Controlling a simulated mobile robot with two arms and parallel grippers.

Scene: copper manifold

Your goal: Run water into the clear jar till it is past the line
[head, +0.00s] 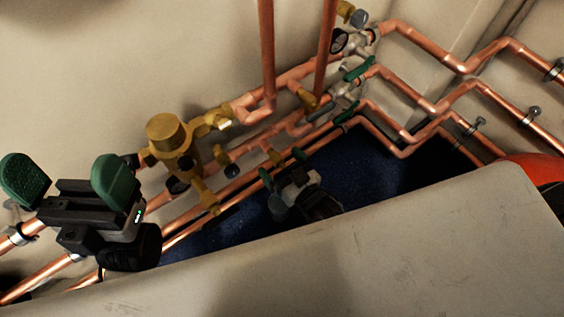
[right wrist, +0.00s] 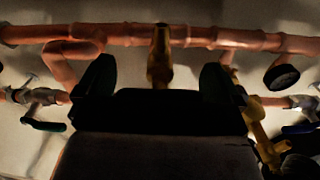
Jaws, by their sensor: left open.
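No clear jar and no water line show in either view. My left gripper (head: 72,181) is open and empty, its two green fingertips wide apart, left of a brass valve body (head: 168,135). My right gripper (head: 282,168) is lower down by the copper pipes, over the dark blue floor. In the right wrist view the right gripper (right wrist: 159,82) has its fingers apart. A brass outlet (right wrist: 160,55) on a copper pipe shows beyond and between them; I cannot tell whether they touch it. No running water shows.
Copper pipes (head: 430,103) run along the wall and bend on the right. Green lever handles (head: 357,69) and a round gauge (head: 339,41) sit at the upper middle. A pale panel (head: 400,240) fills the front. A red-orange object (head: 540,170) is at the right edge.

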